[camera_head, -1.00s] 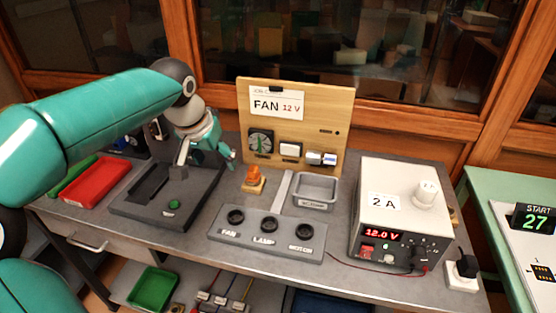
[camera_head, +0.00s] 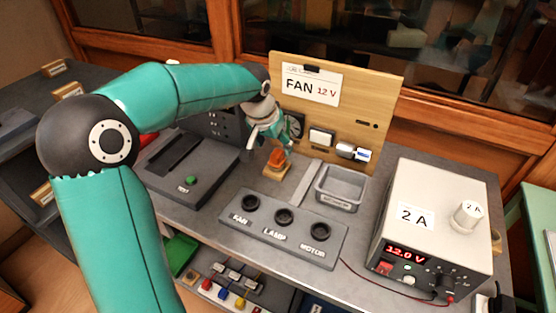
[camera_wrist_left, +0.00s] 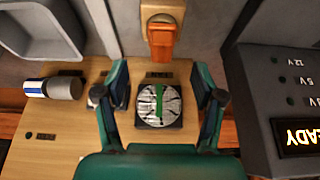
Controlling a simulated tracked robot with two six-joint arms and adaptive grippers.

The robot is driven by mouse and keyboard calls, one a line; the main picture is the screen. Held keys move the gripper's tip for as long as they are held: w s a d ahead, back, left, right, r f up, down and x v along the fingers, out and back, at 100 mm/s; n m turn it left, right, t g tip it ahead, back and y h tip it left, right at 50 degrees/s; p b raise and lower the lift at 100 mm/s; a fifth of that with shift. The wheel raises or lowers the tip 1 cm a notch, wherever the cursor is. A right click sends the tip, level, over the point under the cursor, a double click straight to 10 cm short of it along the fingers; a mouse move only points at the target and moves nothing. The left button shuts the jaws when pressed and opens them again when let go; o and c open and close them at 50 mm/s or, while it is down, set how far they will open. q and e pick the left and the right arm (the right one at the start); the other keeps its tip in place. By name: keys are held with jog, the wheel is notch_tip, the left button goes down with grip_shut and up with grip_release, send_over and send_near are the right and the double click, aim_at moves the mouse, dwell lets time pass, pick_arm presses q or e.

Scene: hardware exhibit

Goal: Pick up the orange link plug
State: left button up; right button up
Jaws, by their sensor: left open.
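The orange link plug (camera_head: 278,157) stands upright in a small wooden holder (camera_head: 277,173) on the bench, in front of the FAN board. My left gripper (camera_head: 275,142) is just above and behind the plug, partly overlapping it in the head view. In the left wrist view the plug (camera_wrist_left: 162,40) is at top centre, beyond the two spread fingertips (camera_wrist_left: 162,72) and roughly midway across their gap. The gripper is open and empty. Whether a finger touches the plug cannot be told. My right gripper is not in view.
The wooden FAN board (camera_head: 375,95) rises close behind the plug. A grey socket panel (camera_head: 262,238) is in front, a grey tray (camera_head: 343,188) to the right, and a dark test stand (camera_head: 185,185) to the left. The power supply (camera_head: 435,210) stands further right.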

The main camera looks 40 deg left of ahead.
aim_at(277, 153)
pick_arm(q)
jog(key=shift+x, duration=3.25)
jog(key=shift+c, duration=0.4)
jog(key=c, duration=1.1)
jog(key=shift+r, duration=0.1)
jog(key=shift+c, duration=0.2)
notch_tip(277, 153, up, 20)
jog(key=p, duration=0.3)
